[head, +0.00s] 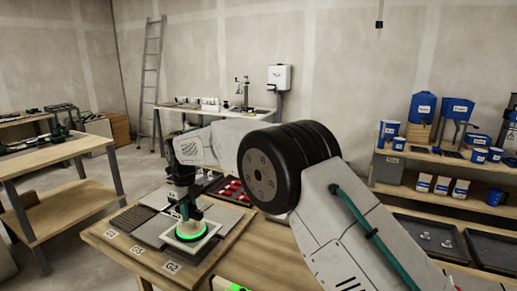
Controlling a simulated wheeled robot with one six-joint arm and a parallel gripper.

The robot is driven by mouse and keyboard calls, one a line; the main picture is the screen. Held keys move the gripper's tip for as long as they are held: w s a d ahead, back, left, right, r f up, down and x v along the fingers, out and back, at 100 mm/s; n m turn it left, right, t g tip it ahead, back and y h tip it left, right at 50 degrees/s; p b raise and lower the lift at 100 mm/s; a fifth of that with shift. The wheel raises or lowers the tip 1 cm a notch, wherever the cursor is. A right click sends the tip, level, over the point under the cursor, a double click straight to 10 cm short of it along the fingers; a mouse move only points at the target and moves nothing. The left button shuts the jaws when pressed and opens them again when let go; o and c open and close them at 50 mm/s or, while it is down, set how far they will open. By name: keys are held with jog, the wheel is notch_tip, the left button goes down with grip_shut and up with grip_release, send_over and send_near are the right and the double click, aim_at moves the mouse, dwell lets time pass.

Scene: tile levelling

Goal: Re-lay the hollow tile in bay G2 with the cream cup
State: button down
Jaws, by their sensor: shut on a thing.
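My gripper (186,211) points down over the front of the wooden bench (215,262) in the head view. It is shut on the cream cup (189,228), whose lower edge shows a bright green glowing ring. The cup sits on a pale square tile (208,229), close to the G2 label (172,268) on the bench's front edge. I cannot tell whether the tile lies in the bay or is a little above it. The gripper's fingers and the top of the cup are partly hidden in dark shapes.
Dark tiles (135,217) lie left of the pale tile. A tray with red pieces (227,188) is behind, partly hidden by my arm. A shelf of blue containers (422,107) stands right, a ladder (152,75) at the back wall.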

aim_at(190, 224)
jog(key=shift+f, duration=0.2)
jog(key=shift+f, duration=1.1)
jog(key=shift+f, duration=1.05)
dwell(0.7)
